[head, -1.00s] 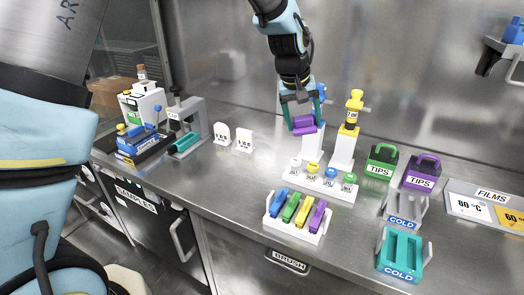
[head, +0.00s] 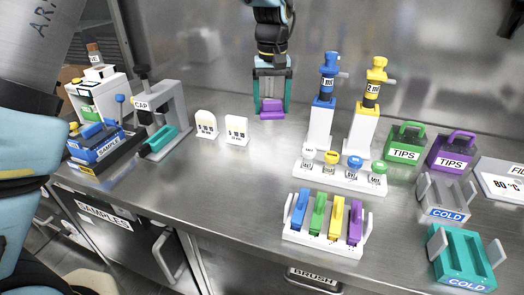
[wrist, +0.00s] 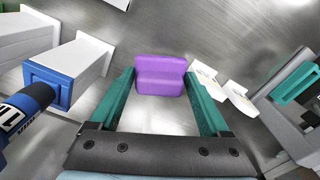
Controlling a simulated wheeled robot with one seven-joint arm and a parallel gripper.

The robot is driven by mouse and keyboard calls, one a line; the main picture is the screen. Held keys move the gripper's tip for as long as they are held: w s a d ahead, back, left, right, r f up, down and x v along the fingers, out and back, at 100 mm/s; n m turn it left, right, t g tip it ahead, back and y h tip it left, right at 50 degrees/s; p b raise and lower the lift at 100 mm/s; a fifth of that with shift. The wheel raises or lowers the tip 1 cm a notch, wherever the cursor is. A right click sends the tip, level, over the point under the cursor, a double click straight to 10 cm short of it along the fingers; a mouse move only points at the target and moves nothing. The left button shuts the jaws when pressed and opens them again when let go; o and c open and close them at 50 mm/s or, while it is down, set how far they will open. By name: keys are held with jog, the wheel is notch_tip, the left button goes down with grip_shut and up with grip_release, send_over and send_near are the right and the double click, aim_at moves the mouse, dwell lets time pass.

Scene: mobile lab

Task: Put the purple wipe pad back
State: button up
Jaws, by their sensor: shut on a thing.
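The purple wipe pad (head: 271,110) is a small purple block. My gripper (head: 271,98) is shut on it, with the teal fingers at its two sides. It hangs down over the back of the steel bench, left of the pipette stands; I cannot tell whether the pad touches the bench. In the wrist view the pad (wrist: 160,75) sits between the fingertips of my gripper (wrist: 161,82).
Blue (head: 325,95) and yellow (head: 372,85) pipettes stand right of the gripper. Two small white label stands (head: 236,130) are to its left. A white rack (head: 322,240) of coloured blocks, one purple, stands in front.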

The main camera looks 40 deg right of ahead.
aim_at(269, 148)
jog(key=shift+w+f, duration=0.2)
jog(key=shift+f, duration=0.3)
jog(key=shift+w+f, duration=0.2)
jog(key=shift+f, duration=0.25)
notch_tip(269, 148, down, 9)
jog(key=shift+f+p, duration=0.15)
jog(key=shift+p, duration=0.55)
jog(key=o, duration=1)
notch_tip(269, 148, up, 12)
jog(key=shift+r+b, duration=0.1)
jog(key=shift+b, duration=0.7)
